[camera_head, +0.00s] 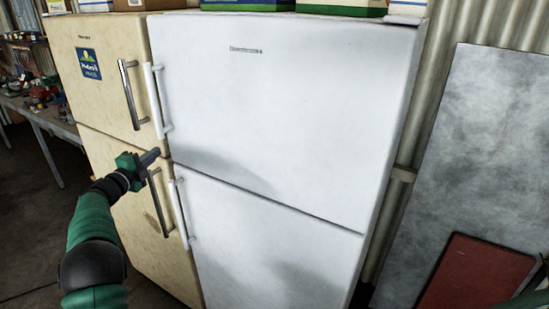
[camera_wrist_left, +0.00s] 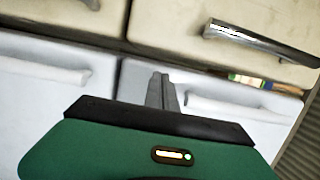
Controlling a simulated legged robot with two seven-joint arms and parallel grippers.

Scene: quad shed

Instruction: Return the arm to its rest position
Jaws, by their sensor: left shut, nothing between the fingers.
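My left arm comes in from the lower left in the head view, with green and black links. Its left gripper (camera_head: 151,157) is raised in front of the two fridges, near the gap between the upper and lower door handles. The fingers are together and hold nothing. In the left wrist view the closed fingers (camera_wrist_left: 162,92) point toward the fridge fronts. I cannot tell whether they touch a door. My right gripper is not in view.
A white fridge (camera_head: 290,100) stands beside a cream fridge (camera_head: 103,90), all visible doors shut. Boxes (camera_head: 340,7) sit on top. A cluttered workbench (camera_head: 40,112) is at the left. A grey panel (camera_head: 480,150) and red panel (camera_head: 475,275) are at the right. Floor (camera_head: 35,215) is clear at left.

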